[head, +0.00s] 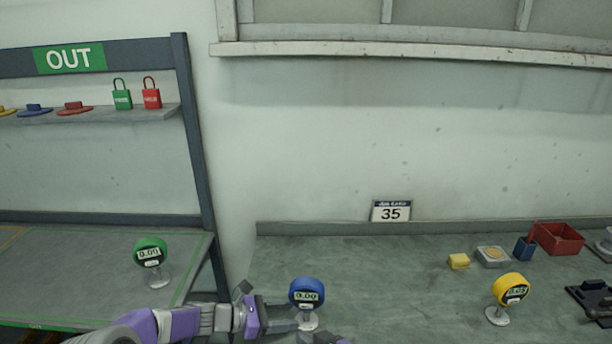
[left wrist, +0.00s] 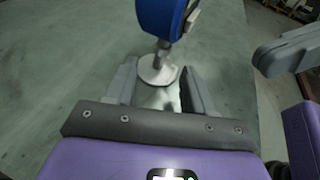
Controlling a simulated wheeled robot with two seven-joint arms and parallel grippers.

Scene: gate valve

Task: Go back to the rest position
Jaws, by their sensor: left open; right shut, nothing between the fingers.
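My left gripper (head: 292,313) reaches in from the lower left of the head view, beside the stem of the blue gauge (head: 307,291). In the left wrist view my left gripper (left wrist: 160,78) is open and empty. The blue gauge (left wrist: 160,18) stands upright on its round foot (left wrist: 158,70) just ahead of the fingertips; I cannot tell whether they touch it. My right gripper (left wrist: 268,54) shows at the right of the left wrist view, shut and empty. Only a purple bit shows at the bottom edge of the head view.
A green gauge (head: 151,253) stands on the left bench and a yellow gauge (head: 511,289) on the right bench (head: 420,290). A yellow block (head: 458,261), a grey tray (head: 493,256), a blue cup (head: 524,248) and a red bin (head: 558,239) stand at the right. A 35 sign (head: 390,211) is at the back.

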